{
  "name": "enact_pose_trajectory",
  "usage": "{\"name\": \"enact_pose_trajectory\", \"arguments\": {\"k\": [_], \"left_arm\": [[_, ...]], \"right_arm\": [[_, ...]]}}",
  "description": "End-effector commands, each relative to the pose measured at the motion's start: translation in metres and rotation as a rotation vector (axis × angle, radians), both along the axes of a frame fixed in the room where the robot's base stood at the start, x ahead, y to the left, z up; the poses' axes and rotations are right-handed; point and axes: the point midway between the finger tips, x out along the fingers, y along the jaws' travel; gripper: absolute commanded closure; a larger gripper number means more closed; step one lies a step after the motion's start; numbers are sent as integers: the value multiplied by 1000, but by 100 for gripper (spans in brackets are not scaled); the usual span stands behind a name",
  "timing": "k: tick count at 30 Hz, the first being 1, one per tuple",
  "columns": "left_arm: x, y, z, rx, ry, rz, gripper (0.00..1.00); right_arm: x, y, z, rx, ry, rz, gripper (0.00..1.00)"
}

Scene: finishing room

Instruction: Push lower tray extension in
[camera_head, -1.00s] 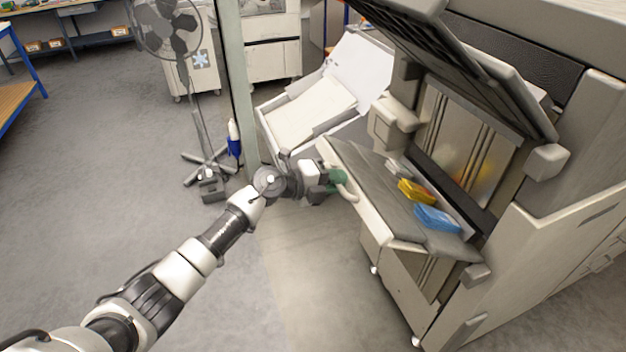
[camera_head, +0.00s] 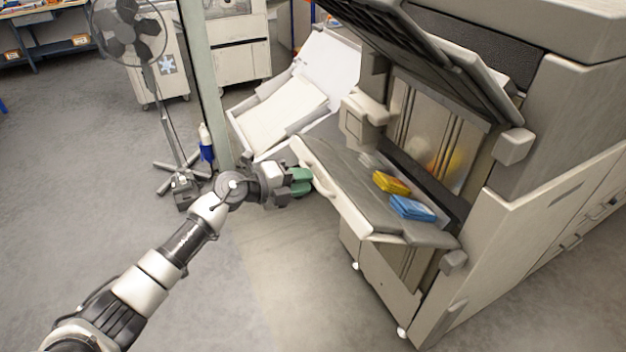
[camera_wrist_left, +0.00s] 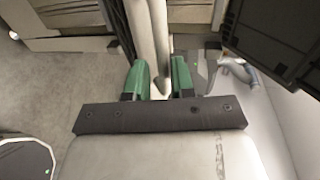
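The machine's lowered grey panel (camera_head: 345,190) has a pale bar handle (camera_head: 318,181) on its left edge. A sloped white tray (camera_head: 335,62) with a cream slab (camera_head: 281,115) stands behind it; I cannot tell which part is the lower tray extension. My left gripper (camera_head: 301,181), with green fingertips, is just left of the handle. In the left wrist view its fingertips (camera_wrist_left: 160,80) are spread apart, with a pale bar (camera_wrist_left: 150,38) beyond and between them; contact is unclear. They hold nothing I can see. My right gripper is not in view.
A yellow packet (camera_head: 391,182) and a blue packet (camera_head: 412,208) lie on the panel. A raised dark lid (camera_head: 440,55) overhangs it. A post (camera_head: 205,80), a blue-and-white bottle (camera_head: 206,145) and a standing fan (camera_head: 130,35) are at the left. Floor in front is clear.

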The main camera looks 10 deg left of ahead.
Motion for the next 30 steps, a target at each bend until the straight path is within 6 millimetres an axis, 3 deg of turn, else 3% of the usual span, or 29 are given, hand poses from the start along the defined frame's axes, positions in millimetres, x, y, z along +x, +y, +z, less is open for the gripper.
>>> {"name": "enact_pose_trajectory", "arguments": {"k": [6,12,30], "left_arm": [[-26,38,6,5,-1,1,76],[-39,58,12,3,1,1,76],[-42,62,11,-11,11,6,76]], "right_arm": [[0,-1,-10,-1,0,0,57],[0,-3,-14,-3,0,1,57],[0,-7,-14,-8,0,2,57]]}}
